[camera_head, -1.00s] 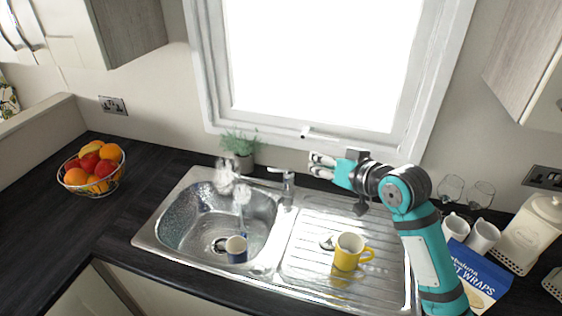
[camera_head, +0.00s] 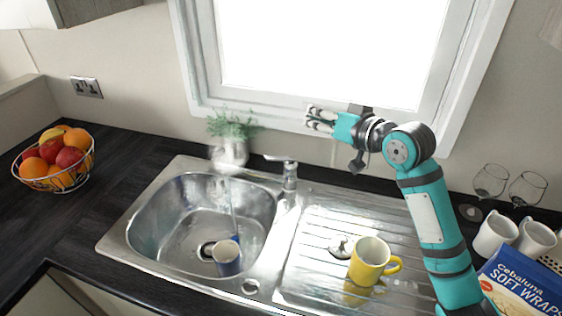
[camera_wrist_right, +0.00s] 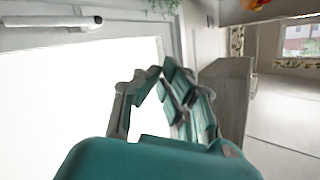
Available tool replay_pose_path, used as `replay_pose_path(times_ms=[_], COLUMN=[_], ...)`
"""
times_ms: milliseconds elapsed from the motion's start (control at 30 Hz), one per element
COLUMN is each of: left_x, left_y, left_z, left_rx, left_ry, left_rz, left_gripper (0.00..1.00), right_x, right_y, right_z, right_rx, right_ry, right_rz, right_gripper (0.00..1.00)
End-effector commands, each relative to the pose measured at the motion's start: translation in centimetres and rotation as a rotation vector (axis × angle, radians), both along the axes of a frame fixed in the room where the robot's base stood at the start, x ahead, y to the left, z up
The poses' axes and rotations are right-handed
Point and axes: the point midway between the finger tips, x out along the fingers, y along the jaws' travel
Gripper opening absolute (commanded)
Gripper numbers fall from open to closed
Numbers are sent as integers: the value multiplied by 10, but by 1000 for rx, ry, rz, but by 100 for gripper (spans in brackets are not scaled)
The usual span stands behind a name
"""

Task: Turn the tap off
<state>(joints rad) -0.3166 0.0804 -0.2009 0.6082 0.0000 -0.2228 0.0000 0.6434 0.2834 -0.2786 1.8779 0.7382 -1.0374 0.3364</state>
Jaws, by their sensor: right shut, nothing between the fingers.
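The chrome tap (camera_head: 289,178) stands at the back of the steel sink, with its lever (camera_head: 280,158) on top pointing left. A thin pale streak like running water (camera_head: 232,200) falls into the basin at the blue and white cup (camera_head: 227,262). My right gripper (camera_head: 314,118) is shut and empty, above and slightly right of the tap, in front of the lower window frame and apart from the tap. In the right wrist view its fingers (camera_wrist_right: 155,80) meet near their tips against the bright window; the tap is not visible there. My left gripper is not in view.
A yellow mug (camera_head: 368,262) stands on the drainer (camera_head: 315,250). A potted plant (camera_head: 232,140) is behind the sink. A fruit basket (camera_head: 55,160) stands left. Glasses (camera_head: 490,182), white mugs (camera_head: 493,235) and a wraps packet (camera_head: 520,285) are right. The left worktop has free room.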

Motion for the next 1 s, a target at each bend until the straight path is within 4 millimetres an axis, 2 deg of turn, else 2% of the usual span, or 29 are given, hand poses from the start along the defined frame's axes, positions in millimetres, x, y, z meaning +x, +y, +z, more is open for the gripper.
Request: replay_pose_path(times_ms=[33,100,200,300,400,567,800,1000], left_x=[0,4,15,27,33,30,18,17], left_y=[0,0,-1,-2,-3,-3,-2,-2], left_z=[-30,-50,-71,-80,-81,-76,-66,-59], left_rx=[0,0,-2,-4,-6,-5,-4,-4], left_ry=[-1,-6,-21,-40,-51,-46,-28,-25], left_rz=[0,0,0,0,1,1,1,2], left_gripper=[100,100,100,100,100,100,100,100], right_x=[0,0,0,0,1,11,49,80], right_y=[0,0,0,0,1,9,37,62], right_z=[-30,-51,-72,-81,-84,-84,-93,-103], right_rx=[-1,-1,0,0,0,3,2,1], right_ry=[1,1,0,-1,-1,2,4,3], right_rz=[0,0,0,0,0,0,0,0], right_gripper=[0,0,0,0,0,0,0,0])
